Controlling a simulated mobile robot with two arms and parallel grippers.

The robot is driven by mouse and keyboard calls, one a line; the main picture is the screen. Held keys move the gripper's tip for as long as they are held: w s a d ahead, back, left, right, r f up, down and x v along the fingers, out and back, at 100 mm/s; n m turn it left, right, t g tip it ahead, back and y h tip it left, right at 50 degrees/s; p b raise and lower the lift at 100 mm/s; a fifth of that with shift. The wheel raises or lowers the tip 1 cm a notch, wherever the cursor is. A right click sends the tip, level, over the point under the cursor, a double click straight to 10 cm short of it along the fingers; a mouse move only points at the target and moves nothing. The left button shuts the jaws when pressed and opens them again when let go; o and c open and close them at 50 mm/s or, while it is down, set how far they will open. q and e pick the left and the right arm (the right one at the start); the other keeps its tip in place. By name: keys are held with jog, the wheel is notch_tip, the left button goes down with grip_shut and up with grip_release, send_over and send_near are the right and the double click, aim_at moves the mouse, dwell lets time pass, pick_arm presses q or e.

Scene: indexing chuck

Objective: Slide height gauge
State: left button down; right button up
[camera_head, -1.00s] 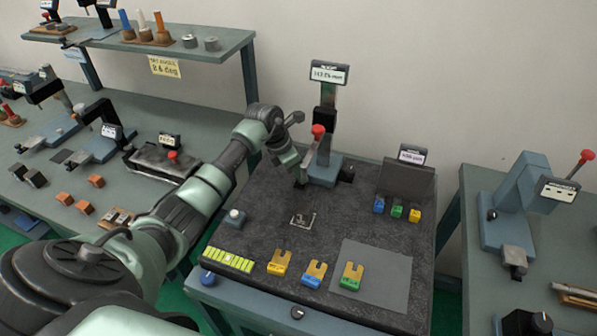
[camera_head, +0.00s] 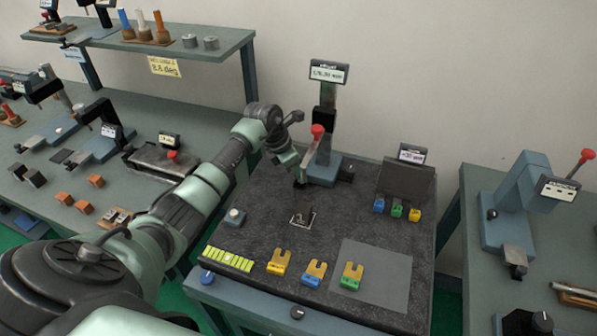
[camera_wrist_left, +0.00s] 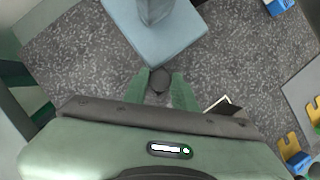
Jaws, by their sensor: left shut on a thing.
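The height gauge (camera_head: 327,118) stands at the back of the granite plate (camera_head: 255,215). It has a blue-grey base, a dark column, a red knob and a display (camera_head: 328,73) on top. My left gripper (camera_head: 299,181) is low in front of the base, at its left side. In the left wrist view, my left gripper (camera_wrist_left: 160,88) is shut on a small dark rounded piece (camera_wrist_left: 160,78), just in front of the base (camera_wrist_left: 158,40). I cannot tell how this piece joins the gauge. My right gripper is not in view.
Several yellow slotted blocks (camera_head: 315,272) stand near the plate's front, one on a grey mat (camera_head: 385,285). A small framed piece (camera_head: 302,220) lies mid-plate. Small coloured blocks (camera_head: 397,210) stand at the right. A blue stand (camera_head: 515,205) is on the right bench.

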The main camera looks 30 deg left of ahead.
pick_arm(q)
jog(key=a+b, duration=0.2)
jog(key=a, duration=0.1)
jog(key=s+a+b, duration=0.1)
jog(key=a+b, duration=0.1)
jog(key=shift+f, duration=0.25)
jog(key=a+b, duration=0.1)
jog(key=a, duration=0.1)
jog(key=s+a+b, duration=0.1)
jog(key=a, duration=0.4)
jog(key=shift+s+r+b, duration=0.2)
jog(key=shift+s+b, duration=0.15)
jog(key=shift+b, duration=0.05)
jog(key=shift+r, duration=0.2)
jog(key=c, duration=1.3)
grip_release()
jog(key=shift+a, duration=0.1)
jog(key=shift+o, duration=0.8)
jog(key=shift+s+a+f, duration=0.1)
jog(key=b+v, duration=0.1)
jog(key=v, duration=0.6)
jog(key=shift+s+r+b, duration=0.15)
jog(key=shift+r+b, duration=0.15)
jog(key=shift+r, duration=0.05)
